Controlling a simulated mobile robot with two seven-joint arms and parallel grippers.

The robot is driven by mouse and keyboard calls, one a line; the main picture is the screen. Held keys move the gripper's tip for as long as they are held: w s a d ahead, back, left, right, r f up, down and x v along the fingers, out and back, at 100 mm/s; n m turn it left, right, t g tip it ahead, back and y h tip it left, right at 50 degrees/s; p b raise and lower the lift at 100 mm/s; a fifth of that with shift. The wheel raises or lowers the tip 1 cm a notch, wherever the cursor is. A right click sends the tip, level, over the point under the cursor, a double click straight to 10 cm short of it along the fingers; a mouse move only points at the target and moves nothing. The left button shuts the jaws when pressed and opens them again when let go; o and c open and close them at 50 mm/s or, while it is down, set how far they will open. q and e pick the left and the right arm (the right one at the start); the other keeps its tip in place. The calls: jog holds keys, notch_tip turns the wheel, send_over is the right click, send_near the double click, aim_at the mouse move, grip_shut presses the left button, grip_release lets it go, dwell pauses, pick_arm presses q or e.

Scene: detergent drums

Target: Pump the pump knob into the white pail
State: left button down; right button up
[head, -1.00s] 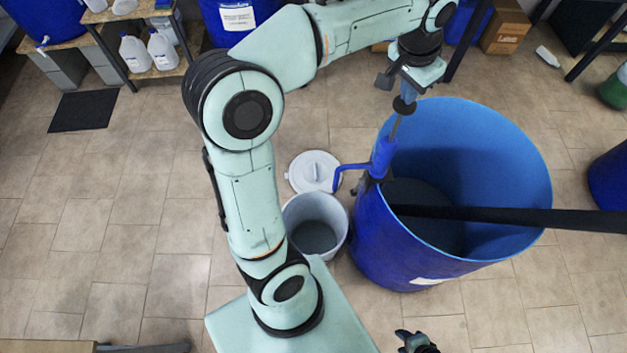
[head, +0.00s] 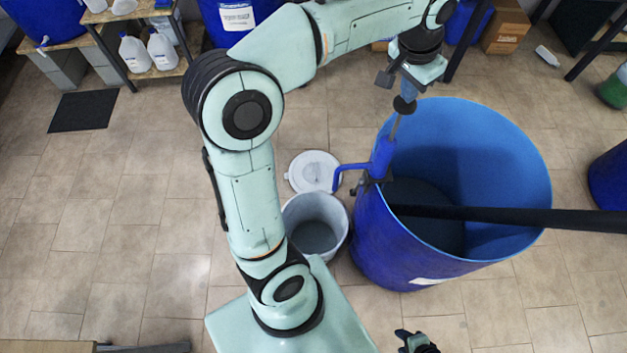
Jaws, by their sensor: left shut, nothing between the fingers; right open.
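The black pump knob (head: 404,106) sits on top of a thin rod above the blue pump (head: 382,157), which is fixed at the left rim of a big blue drum (head: 375,245). The pump's bent spout (head: 342,176) points down over the white pail (head: 337,243), which stands on the floor left of the drum. Dark grey content shows in the pail. My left gripper (head: 407,92) is shut with nothing between its fingers, right above the knob; whether it touches is hard to tell. My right gripper (head: 416,340) is open at the bottom edge, partly out of frame.
A white lid (head: 313,171) lies on the floor behind the pail. A dark bar (head: 520,216) crosses the drum's opening. Shelves with white jugs (head: 134,54) stand at the back left. A dark mat (head: 82,111) lies on the floor.

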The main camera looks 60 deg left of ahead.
aim_at(404, 105)
pick_arm(q)
jog(key=shift+s+f, duration=0.2)
jog(key=shift+f, duration=0.4)
jog(key=shift+f+b, duration=1)
jog(key=shift+f, duration=0.55)
jog(key=shift+f+b, duration=1.6)
jog(key=shift+f, duration=1.45)
pick_arm(e)
jog(key=shift+s+f, duration=3.15)
jog(key=shift+f, duration=0.45)
pick_arm(q)
jog(key=shift+w+r+p, duration=0.15)
jog(key=shift+r+p, duration=1.65)
jog(key=shift+r, duration=1.1)
jog(key=shift+r+p, duration=0.95)
jog(key=shift+r, duration=0.75)
jog(key=shift+r+p, duration=0.3)
jog(key=shift+r, duration=0.9)
pick_arm(e)
jog(key=w+r, duration=0.7)
jog(key=r, duration=0.1)
pick_arm(q)
jog(key=shift+f, duration=0.1)
pick_arm(e)
jog(key=shift+f, duration=0.1)
